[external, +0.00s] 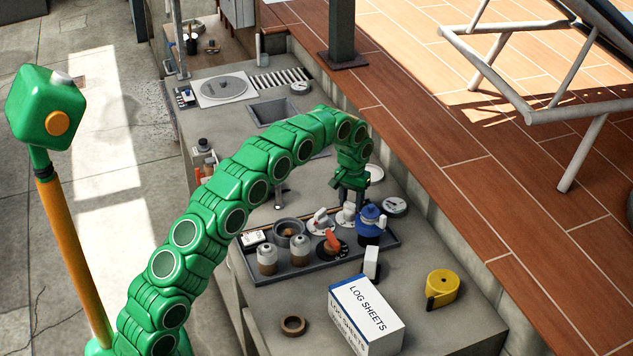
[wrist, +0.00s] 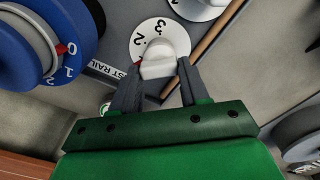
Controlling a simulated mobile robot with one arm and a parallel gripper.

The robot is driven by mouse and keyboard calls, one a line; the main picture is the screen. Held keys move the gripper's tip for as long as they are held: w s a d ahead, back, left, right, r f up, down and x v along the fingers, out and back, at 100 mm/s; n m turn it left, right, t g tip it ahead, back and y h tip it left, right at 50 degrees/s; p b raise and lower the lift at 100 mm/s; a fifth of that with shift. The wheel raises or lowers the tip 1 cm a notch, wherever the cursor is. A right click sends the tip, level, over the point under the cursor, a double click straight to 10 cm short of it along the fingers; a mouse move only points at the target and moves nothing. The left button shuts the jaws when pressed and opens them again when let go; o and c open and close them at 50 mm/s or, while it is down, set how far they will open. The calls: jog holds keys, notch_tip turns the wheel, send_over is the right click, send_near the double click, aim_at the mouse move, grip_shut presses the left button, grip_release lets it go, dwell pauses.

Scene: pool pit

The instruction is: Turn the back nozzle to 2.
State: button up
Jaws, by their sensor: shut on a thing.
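A white nozzle (wrist: 158,60) with a round white dial (wrist: 148,32) sits between my fingers in the wrist view. Numerals, a 2 and a 3 among them, show on the dial's far side; I cannot tell which one the nozzle is set to. My gripper (wrist: 158,76) is shut on this nozzle, one dark finger on each side. In the external view my gripper (external: 349,194) reaches down to the white nozzle (external: 346,215) from above. A second white nozzle (external: 319,220) stands to its left, apart from my fingers. My fingers partly hide the held nozzle.
A blue-topped valve (external: 371,220) stands close on the right; it is large at left in the wrist view (wrist: 35,45). An orange-handled valve (external: 332,241) and brown-topped jars (external: 300,248) share the dark tray (external: 262,278). A log sheets box (external: 367,312) stands in front.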

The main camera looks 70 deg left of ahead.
aim_at(353, 204)
jog(key=m, duration=0.4)
jog(key=shift+d, duration=0.1)
jog(key=shift+m, duration=1.8)
jog(key=o, duration=1.1)
jog(key=shift+c, duration=0.2)
notch_tip(353, 204, up, 8)
jog(key=shift+f, duration=0.1)
